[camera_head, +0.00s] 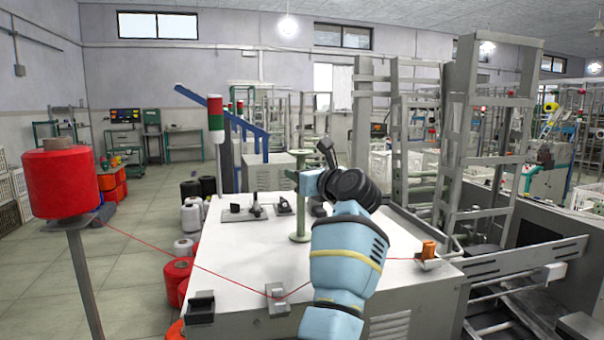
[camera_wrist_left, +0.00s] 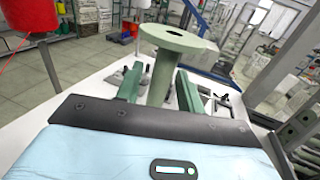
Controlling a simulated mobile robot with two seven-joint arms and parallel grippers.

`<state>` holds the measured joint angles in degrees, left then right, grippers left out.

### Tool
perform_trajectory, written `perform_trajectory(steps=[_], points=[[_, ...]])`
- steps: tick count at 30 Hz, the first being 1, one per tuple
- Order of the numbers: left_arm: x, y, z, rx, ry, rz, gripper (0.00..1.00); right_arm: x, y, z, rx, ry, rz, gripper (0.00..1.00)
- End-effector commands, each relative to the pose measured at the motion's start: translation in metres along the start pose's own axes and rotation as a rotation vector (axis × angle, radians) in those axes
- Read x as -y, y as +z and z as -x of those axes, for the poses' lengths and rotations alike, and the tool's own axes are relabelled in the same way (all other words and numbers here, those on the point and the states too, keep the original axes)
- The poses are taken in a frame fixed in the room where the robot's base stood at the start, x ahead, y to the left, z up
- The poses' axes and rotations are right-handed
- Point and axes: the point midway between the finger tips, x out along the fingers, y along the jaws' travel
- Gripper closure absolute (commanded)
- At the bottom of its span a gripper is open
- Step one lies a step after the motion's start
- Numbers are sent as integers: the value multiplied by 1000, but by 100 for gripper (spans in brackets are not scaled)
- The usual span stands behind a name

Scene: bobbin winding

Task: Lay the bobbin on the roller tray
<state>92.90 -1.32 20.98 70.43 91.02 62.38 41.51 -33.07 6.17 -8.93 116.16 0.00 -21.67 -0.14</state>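A pale green bobbin (camera_head: 300,222) stands upright on the white table top, its lower flange on the surface. In the left wrist view the bobbin (camera_wrist_left: 177,44) shows its round upper flange and central hole. My left gripper (camera_wrist_left: 160,85) has one finger on each side of the bobbin's core, below the upper flange; slim gaps seem to show beside the core. In the head view my left wrist hides the fingers and some of the bobbin's right side. I cannot clearly identify the roller tray. My right gripper is out of view.
A red thread runs from a red spool (camera_head: 60,182) on a post across the table (camera_head: 235,258) towards a small orange spool (camera_head: 429,249). Metal fittings (camera_head: 255,210) sit left of the bobbin. A tall grey frame (camera_head: 460,140) and a machine with slotted rails (camera_head: 525,262) stand at right.

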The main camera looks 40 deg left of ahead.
Motion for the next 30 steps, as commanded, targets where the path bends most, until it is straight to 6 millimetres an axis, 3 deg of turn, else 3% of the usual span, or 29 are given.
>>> perform_trajectory(steps=[13,24,30], points=[[1,-3,2,1,-1,-2,60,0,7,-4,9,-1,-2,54],[1,-2,62,-1,-2,-1,60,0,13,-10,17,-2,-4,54],[0,-1,77,1,-1,0,60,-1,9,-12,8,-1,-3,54]])
